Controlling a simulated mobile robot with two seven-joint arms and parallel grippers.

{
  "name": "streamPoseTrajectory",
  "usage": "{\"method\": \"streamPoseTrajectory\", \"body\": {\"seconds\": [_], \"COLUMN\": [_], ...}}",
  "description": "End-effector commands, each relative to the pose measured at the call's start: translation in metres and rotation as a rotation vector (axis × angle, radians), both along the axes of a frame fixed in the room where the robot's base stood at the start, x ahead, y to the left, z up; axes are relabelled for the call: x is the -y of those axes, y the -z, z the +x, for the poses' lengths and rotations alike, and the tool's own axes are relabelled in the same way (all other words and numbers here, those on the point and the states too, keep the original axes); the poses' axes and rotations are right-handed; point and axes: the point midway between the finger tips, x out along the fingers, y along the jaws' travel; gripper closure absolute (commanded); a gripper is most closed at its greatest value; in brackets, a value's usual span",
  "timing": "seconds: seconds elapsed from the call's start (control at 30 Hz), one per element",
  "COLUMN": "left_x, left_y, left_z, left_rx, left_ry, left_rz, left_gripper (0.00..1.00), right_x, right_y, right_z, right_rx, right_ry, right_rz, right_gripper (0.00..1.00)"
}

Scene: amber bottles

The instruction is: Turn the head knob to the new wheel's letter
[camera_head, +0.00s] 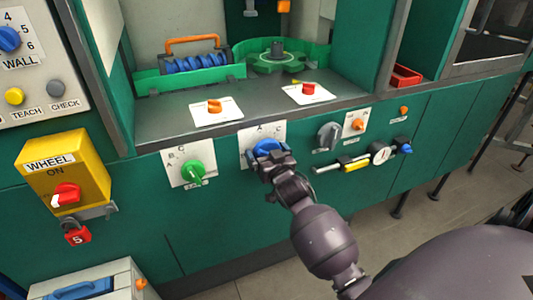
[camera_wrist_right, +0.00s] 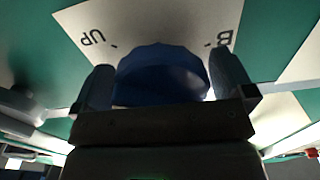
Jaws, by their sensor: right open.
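A blue knob (camera_head: 267,146) sits on a white lettered plate (camera_head: 278,129) on the green front panel. The letters A and C show on the plate. In the right wrist view the knob (camera_wrist_right: 160,72) has B at its upper right and UP at its upper left. My right gripper (camera_head: 262,157) is open, with one finger on each side of the blue knob. I cannot tell whether the fingers touch it. The gripper hides the knob's lower part and its pointer. My left gripper is out of view. Which knob is the head knob is not readable here.
A green knob (camera_head: 193,172) on a lettered plate is left of the blue one. On the ledge above are an orange knob (camera_head: 215,106) and a red knob (camera_head: 308,89). A yellow WHEEL box (camera_head: 88,167) is at left.

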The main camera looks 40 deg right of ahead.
Motion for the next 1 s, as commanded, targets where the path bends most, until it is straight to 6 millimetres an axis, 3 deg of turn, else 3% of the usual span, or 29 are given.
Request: {"method": "streamPoseTrajectory", "body": {"seconds": [0.2, 0.43, 0.77, 1.0], "left_x": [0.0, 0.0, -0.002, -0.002], "left_y": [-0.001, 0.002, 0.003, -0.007], "left_z": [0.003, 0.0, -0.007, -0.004], "left_rx": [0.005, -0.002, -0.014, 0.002], "left_ry": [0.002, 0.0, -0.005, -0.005], "left_rz": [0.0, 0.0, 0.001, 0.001], "left_gripper": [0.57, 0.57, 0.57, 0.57], "right_x": [0.0, 0.0, 0.0, 0.001], "right_y": [0.0, 0.0, -0.001, -0.003], "right_z": [0.0, 0.0, 0.0, 0.0], "right_rx": [0.0, 0.0, -0.009, -0.043], "right_ry": [0.0, 0.0, -0.001, 0.0], "right_rz": [0.0, 0.0, -0.045, -0.189], "right_gripper": [0.0, 0.35, 0.36, 0.36]}}
